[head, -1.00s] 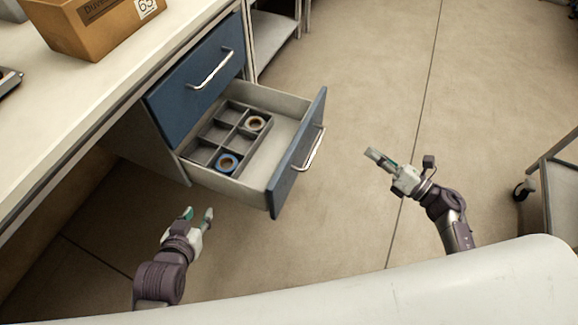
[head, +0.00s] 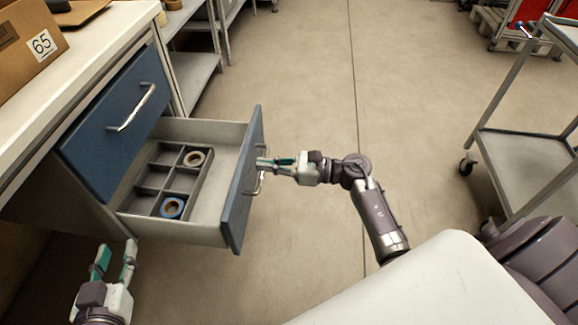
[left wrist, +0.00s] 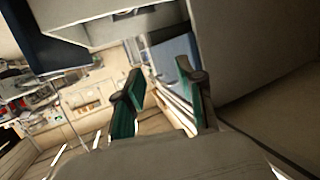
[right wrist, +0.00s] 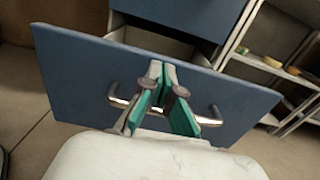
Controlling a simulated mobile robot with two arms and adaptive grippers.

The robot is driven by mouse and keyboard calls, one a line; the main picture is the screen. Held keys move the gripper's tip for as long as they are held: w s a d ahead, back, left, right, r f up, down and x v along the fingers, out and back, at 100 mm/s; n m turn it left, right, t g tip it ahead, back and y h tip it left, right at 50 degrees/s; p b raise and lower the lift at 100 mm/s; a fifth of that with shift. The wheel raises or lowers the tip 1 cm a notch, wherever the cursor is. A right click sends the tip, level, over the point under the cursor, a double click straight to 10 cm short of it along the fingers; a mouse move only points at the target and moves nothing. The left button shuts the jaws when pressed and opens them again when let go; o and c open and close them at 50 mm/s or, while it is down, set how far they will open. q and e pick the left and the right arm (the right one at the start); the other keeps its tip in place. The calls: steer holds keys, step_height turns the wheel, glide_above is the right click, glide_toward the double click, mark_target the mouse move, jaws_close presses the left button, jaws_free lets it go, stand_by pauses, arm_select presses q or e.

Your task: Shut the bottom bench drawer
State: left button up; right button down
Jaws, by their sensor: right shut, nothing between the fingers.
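The bottom drawer (head: 243,190) of the bench is pulled well out, its blue front facing right with a metal handle (head: 257,184). Inside it lies a grey divider tray (head: 182,183) with a brown tape reel (head: 194,158) and a blue tape reel (head: 172,207). My right gripper (head: 264,162) is shut and empty, its fingertips at the drawer front by the handle. In the right wrist view the fingers (right wrist: 160,90) point at the blue front, overlapping the handle; I cannot tell whether they touch. My left gripper (head: 117,250) is open and empty, low beside the drawer's near side.
The shut upper drawer (head: 115,115) is above. A cardboard box (head: 25,40) stands on the bench top. A wheeled metal cart (head: 525,165) stands at the right, and shelves (head: 195,75) stand behind the bench. The floor between drawer and cart is open.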

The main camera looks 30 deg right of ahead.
arm_select(q)
steer(key=shift+w+d+r+t, duration=0.1)
steer(key=shift+w+r+t, duration=0.15)
steer(key=shift+r, duration=0.25)
arm_select(e)
steer(key=shift+x, duration=1.35)
